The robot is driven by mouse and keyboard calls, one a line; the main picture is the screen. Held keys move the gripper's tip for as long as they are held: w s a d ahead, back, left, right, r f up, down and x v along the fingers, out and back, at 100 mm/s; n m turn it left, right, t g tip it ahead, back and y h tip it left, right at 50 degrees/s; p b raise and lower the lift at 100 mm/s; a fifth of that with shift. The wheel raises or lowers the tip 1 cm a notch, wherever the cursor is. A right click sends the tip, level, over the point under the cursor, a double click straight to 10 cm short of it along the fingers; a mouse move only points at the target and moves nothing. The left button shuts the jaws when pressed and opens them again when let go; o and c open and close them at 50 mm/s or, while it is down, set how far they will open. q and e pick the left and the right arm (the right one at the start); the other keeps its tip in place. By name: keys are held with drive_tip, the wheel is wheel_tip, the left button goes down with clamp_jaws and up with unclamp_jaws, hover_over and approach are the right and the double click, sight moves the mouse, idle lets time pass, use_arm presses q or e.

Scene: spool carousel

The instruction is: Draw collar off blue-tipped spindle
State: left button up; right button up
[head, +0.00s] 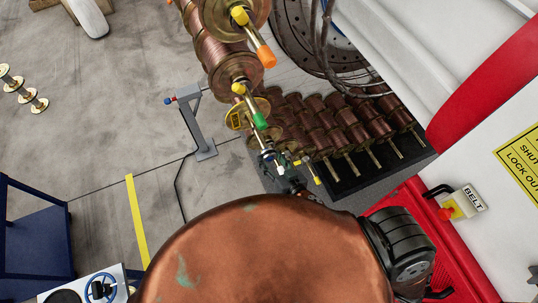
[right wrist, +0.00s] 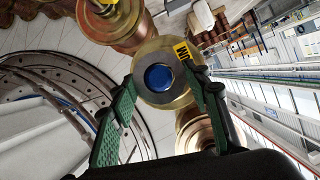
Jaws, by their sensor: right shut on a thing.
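The blue-tipped spindle (right wrist: 158,78) points at the camera in the right wrist view, with its blue end in the middle. A dull grey collar (right wrist: 143,82) rings the tip, in front of a brass flange (right wrist: 168,52) with a yellow label. My right gripper (right wrist: 160,82) has its green-padded fingers on both sides of the collar and is shut on it. The collar still surrounds the spindle. In the head view my right gripper (head: 278,168) is small and partly hidden by my arm. The left gripper is not in view.
Copper spools (head: 228,60) sit close by on spindles with orange (head: 266,56) and green (head: 260,120) tips. A rack of spools (head: 345,130) stands on the floor behind. A grey post (head: 195,120) is left of the carousel. Red and white machinery (head: 490,80) is at right.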

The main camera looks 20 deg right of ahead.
drive_tip(key=shift+s, duration=1.15)
drive_tip(key=shift+s+d+b, duration=0.1)
drive_tip(key=shift+s+b, duration=0.65)
drive_tip(key=shift+s, duration=1.2)
